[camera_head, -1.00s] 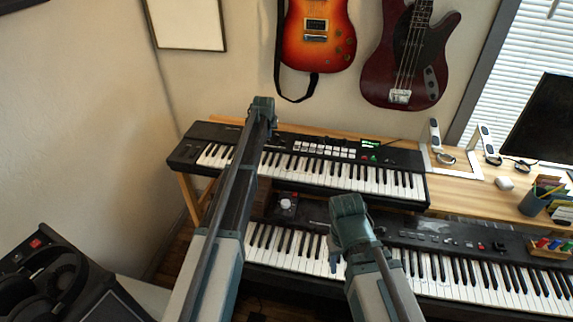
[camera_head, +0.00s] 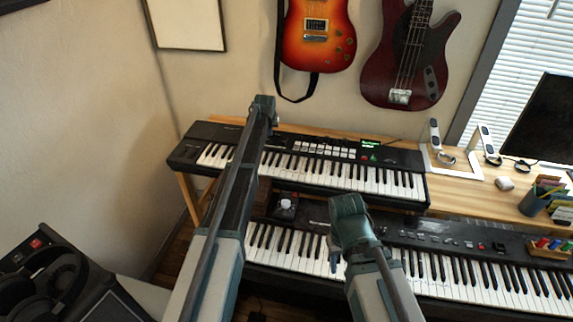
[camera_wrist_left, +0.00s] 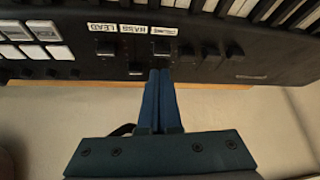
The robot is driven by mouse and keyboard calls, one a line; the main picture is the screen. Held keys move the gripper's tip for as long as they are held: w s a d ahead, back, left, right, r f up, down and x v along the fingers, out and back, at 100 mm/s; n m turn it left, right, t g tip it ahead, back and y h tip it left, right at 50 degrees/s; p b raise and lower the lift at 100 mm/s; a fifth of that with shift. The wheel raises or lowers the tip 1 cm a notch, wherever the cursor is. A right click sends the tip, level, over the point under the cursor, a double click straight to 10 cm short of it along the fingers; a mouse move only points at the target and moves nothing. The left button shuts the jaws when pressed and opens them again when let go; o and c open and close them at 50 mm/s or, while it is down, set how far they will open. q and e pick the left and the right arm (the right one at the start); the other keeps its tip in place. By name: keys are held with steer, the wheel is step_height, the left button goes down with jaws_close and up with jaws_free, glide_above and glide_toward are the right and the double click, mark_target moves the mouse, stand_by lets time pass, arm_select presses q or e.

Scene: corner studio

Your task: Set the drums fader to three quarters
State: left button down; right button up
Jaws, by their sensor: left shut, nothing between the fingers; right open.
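The upper keyboard (camera_head: 400,158) stands at the back, and its panel (camera_wrist_left: 70,70) fills the top of the left wrist view, upside down. Three faders show there under white labels: lead (camera_wrist_left: 107,47), bass (camera_wrist_left: 136,68) and a third with a blurred label, likely the drums fader (camera_wrist_left: 161,46). The bass cap sits nearer the panel's back edge than the other two. My left gripper (camera_wrist_left: 160,72) is shut and empty, its tips right at the third cap; contact cannot be told. In the head view my left gripper (camera_head: 262,104) hides the faders. My right gripper (camera_head: 336,256) is open above the lower keyboard.
The lower keyboard (camera_head: 480,275) lies in front of the upper one. Pads (camera_wrist_left: 22,40) and knobs (camera_wrist_left: 52,72) sit beside the faders. Guitars (camera_head: 318,35) hang on the wall behind. A pen cup (camera_head: 532,203) stands on the desk at right.

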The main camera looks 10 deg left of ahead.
arm_select(q)
steer(key=shift+w, duration=0.5)
stand_by(0.4)
steer(key=shift+r, duration=0.1)
stand_by(0.3)
steer(key=shift+r+p, duration=0.55)
steer(key=shift+p, duration=0.1)
steer(key=shift+s+f, duration=0.1)
steer(key=shift+s, duration=0.1)
steer(key=shift+s+f+b, duration=0.2)
steer(key=shift+s+b, duration=0.05)
steer(key=shift+s, duration=0.5)
steer(key=shift+s+f+b, duration=0.2)
steer(key=shift+s+b, duration=0.05)
steer(key=shift+s, duration=0.5)
steer(key=shift+f, duration=0.15)
steer(key=shift+w, duration=1.7)
stand_by(1.5)
stand_by(0.4)
